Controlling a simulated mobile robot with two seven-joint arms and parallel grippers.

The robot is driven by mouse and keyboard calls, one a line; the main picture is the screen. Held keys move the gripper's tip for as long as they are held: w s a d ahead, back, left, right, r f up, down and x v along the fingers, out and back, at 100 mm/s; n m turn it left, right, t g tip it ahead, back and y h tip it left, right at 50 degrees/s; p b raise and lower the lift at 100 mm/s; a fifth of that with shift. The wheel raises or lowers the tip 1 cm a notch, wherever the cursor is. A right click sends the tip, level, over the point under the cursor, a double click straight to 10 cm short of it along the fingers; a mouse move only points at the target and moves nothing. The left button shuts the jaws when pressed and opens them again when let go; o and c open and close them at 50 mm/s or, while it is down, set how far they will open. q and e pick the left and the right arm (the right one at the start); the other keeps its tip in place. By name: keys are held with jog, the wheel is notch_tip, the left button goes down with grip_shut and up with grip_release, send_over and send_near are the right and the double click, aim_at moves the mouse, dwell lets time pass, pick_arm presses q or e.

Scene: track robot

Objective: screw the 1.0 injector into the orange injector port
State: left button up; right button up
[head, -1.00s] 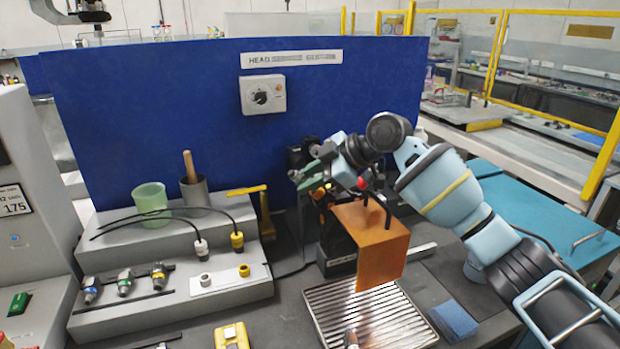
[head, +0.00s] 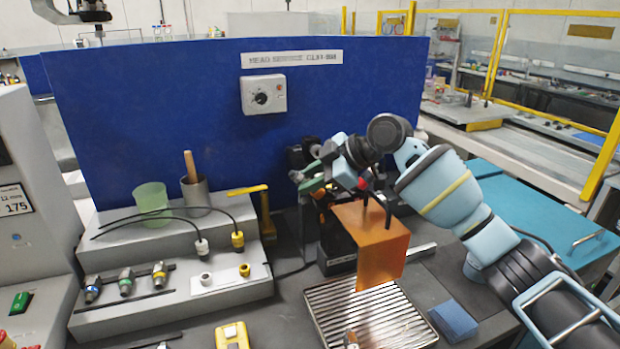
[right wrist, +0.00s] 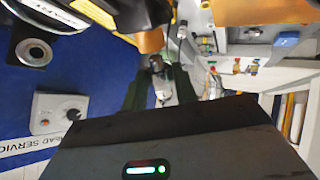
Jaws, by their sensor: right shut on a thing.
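My right gripper (head: 312,180) is at the dark head assembly, left of the orange sheet cover (head: 382,245). In the right wrist view its dark fingers (right wrist: 157,92) are shut on a small grey and white piece, which I take to be the 1.0 injector (right wrist: 162,86). Its marking cannot be read. The orange injector port cannot be made out; the gripper and the head's parts crowd that spot. I cannot tell whether the held piece touches a port. My left gripper is not in view.
Three nozzle-like parts with blue, green and yellow bands (head: 125,284) lie on the grey stepped stand (head: 170,318). Two cables with white and yellow plugs (head: 237,240) lie above them. A slatted metal tray (head: 330,315) and blue block (head: 453,320) are in front.

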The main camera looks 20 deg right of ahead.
jog(key=shift+d+f, duration=0.75)
jog(key=o, duration=1.1)
jog(key=shift+c, duration=0.2)
jog(key=v, duration=0.8)
jog(key=shift+b, duration=0.35)
jog(key=shift+a, duration=0.1)
